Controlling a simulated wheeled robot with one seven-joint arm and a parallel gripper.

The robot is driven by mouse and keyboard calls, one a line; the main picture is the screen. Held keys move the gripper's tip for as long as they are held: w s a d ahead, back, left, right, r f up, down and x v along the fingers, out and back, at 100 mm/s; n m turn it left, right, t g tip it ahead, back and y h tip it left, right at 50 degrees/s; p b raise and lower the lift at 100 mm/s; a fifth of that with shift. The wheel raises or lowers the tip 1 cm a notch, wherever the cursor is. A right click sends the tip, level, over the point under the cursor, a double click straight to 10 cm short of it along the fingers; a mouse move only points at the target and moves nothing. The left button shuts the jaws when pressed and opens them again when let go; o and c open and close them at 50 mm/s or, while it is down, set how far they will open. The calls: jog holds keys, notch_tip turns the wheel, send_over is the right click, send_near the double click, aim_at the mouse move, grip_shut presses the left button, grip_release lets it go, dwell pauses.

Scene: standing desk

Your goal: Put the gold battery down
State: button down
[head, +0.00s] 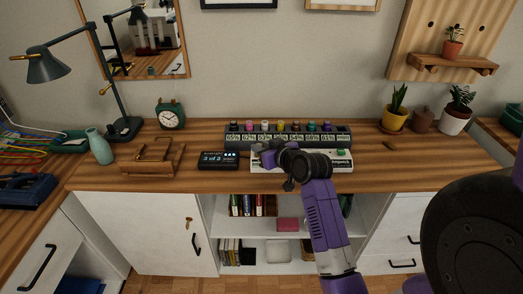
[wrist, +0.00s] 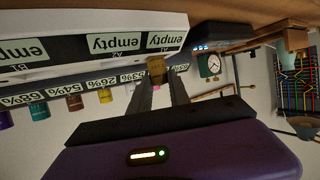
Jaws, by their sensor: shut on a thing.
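My gripper (wrist: 164,82) is shut on the gold battery (wrist: 156,67), which shows between the fingertips in the wrist view. It is at the end slot of the white battery case (wrist: 60,60), beside the label A1 "empty". I cannot tell whether the battery is in the slot or just above it. In the head view my gripper (head: 270,155) is over the left part of the white case (head: 342,161), and the battery is hidden there. The labels A2 and B1 also read "empty".
A dark charger rack (head: 340,138) with several coloured batteries and percentage labels stands behind the case. A black display (head: 218,160) reading "3 of 3" is just left. A wooden stand (head: 160,160), clock (head: 170,115) and vase (head: 99,147) are farther left. Potted plants stand at right.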

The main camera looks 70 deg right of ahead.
jog(key=shift+f, duration=0.35)
jog(key=shift+f, duration=0.1)
jog(key=c, duration=1.2)
grip_release()
jog(key=shift+f, duration=0.1)
jog(key=shift+c, duration=0.2)
